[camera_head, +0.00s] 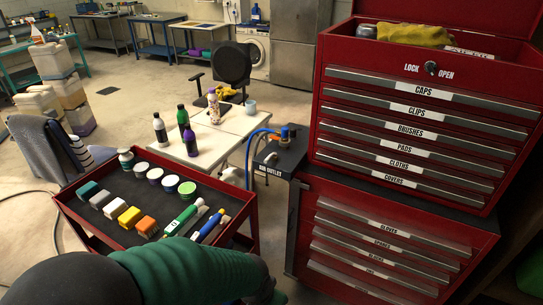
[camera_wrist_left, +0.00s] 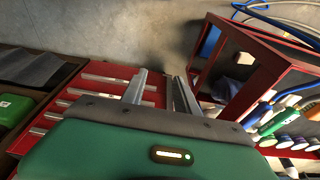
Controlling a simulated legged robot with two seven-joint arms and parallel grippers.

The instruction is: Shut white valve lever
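The air outlet box (camera_head: 291,157) stands between the white table and the red cabinet, with a blue and brass fitting on top and a blue hose at its left. A small pale piece (camera_head: 271,157) on its front, above the "AIR OUTLET" label, looks like the white valve lever; its exact position is too small to tell. My left arm crosses the bottom of the head view, its gripper not clearly visible there. In the left wrist view my left gripper (camera_wrist_left: 161,76) has its two fingers apart, with nothing seen between them. I cannot make out the lever there. My right gripper is not in view.
A red cart (camera_head: 95,228) with several bottles, tubs and blocks stands left of the outlet. The red tool cabinet (camera_head: 395,235) with labelled drawers stands at the right. A white table (camera_head: 215,150) with bottles is behind. Open floor lies at the far left.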

